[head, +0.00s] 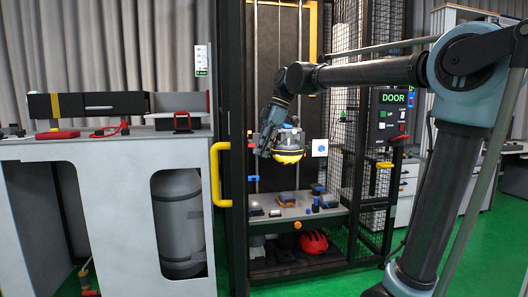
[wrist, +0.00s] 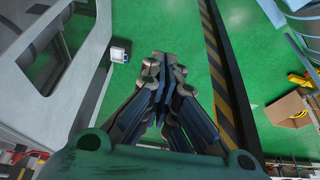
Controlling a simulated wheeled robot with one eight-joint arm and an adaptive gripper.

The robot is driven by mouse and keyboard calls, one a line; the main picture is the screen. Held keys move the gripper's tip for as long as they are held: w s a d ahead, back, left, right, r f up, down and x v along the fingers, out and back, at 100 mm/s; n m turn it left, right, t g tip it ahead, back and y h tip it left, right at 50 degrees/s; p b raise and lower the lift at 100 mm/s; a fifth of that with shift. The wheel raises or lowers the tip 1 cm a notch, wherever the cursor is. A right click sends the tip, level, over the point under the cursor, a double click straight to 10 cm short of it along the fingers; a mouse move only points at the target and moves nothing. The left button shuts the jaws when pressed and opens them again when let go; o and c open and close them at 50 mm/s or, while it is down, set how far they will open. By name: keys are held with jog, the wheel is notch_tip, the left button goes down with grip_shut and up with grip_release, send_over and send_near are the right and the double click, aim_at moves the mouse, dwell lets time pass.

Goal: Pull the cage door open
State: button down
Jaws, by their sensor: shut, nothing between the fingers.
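The tall dark cage (head: 347,130) stands in the middle of the head view, with mesh on its right side. A dark upright panel (head: 234,120) at its left edge carries a yellow bar handle (head: 219,175). This panel looks like the door seen nearly edge-on, and no mesh covers the cage front. How far the door is open is hard to tell. My gripper (head: 263,147) is right of the handle and apart from it in the picture, in front of the cage opening. Its fingers are together and empty in the wrist view (wrist: 166,62).
A grey bench (head: 110,148) stands left of the handle. Inside the cage are a yellow-bottomed carriage (head: 291,153), a shelf (head: 290,222) with small tools and a red helmet (head: 313,242). A DOOR panel (head: 391,115) is at right.

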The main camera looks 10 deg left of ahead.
jog(key=w+d+r, duration=0.2)
jog(key=d+r, duration=0.6)
jog(key=r, duration=0.1)
jog(key=s+d+f+m+t, duration=0.25)
jog(key=d+f+m, duration=0.35)
jog(key=d+f, duration=0.35)
jog(key=s+d+f+m+h, duration=0.1)
jog(key=s+d+f+m, duration=0.4)
jog(key=f, duration=0.6)
jog(key=s+d+f+m+t+h, duration=0.1)
jog(key=s+d+f+m, duration=0.4)
jog(key=d+f, duration=0.3)
jog(key=s+d+f+m+h, duration=0.2)
jog(key=s+d+f+m, duration=0.4)
jog(key=f, duration=0.7)
jog(key=shift+d+f+m, duration=0.35)
jog(key=shift+d+m, duration=0.05)
jog(key=shift+d, duration=0.45)
jog(key=shift+t, duration=0.25)
